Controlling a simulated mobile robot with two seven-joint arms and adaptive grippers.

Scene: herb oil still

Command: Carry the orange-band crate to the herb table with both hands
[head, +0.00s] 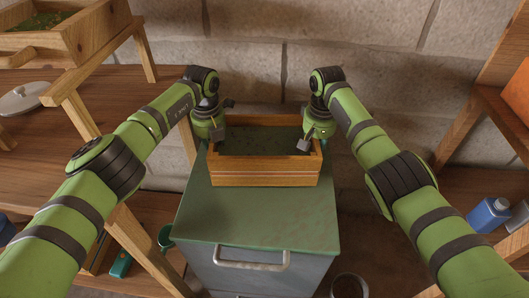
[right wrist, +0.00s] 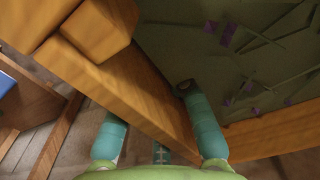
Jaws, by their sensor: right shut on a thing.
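The wooden crate (head: 265,180) with thin orange-red bands along its front sits on the green top of a grey cabinet (head: 262,217). Dark green herb stuff lies inside it; the right wrist view shows stems and purple bits. My right gripper (head: 304,146) is at the crate's right end. In the right wrist view its two teal fingers (right wrist: 150,128) straddle the crate wall (right wrist: 130,85), one inside and one outside, shut on it. My left gripper (head: 218,135) is at the left end wall; its finger gap is too small to make out. I cannot tell which surface is the herb table.
A wooden table (head: 160,95) stands at the left, with a wooden rack holding a tray of greens (head: 50,25) and a metal lid (head: 25,97). A stone wall is close behind. Wooden shelving with a blue bottle (head: 489,214) is at the right. A dark pot (head: 348,286) is below.

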